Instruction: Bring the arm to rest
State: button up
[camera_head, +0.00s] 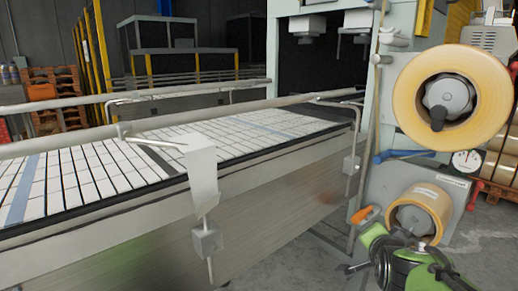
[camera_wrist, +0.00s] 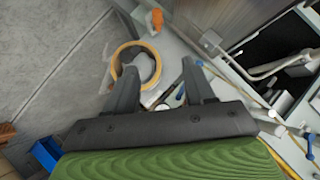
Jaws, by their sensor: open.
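My gripper (camera_wrist: 160,72) shows in the wrist view with its two dark fingers spread apart. Nothing is held between them. The fingers point toward the machine's side, with a tape roll behind the left finger. In the head view my green and dark arm (camera_head: 408,268) is folded at the lower right, close in front of the machine. I cannot clearly make out the fingertips there.
The case packer's conveyor (camera_head: 100,223) with guard rails runs across the left. A large tape roll (camera_head: 406,100) and a lower one (camera_head: 446,212) are mounted at right. A blue bin (camera_wrist: 46,153) stands at lower left in the wrist view. Grey floor (camera_wrist: 50,70) is clear there.

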jog(key=s+a+f+n+g+y, duration=0.15)
jog(key=s+a+n, duration=0.25)
jog(key=s, duration=0.5)
jog(key=s+a+f+n+g+y, duration=0.1)
jog(key=s+a+f+n+g, duration=0.25)
jog(key=s, duration=0.55)
jog(key=s+a+n+g+y, duration=0.1)
jog(key=s+a+n, duration=0.35)
jog(key=s, duration=0.45)
notch_tip(320, 180, up, 18)
jog(key=p, duration=1.7)
jog(key=shift+w+d+n+p, duration=0.25)
jog(key=shift+d+n+p, duration=0.05)
jog(key=shift+o, duration=0.4)
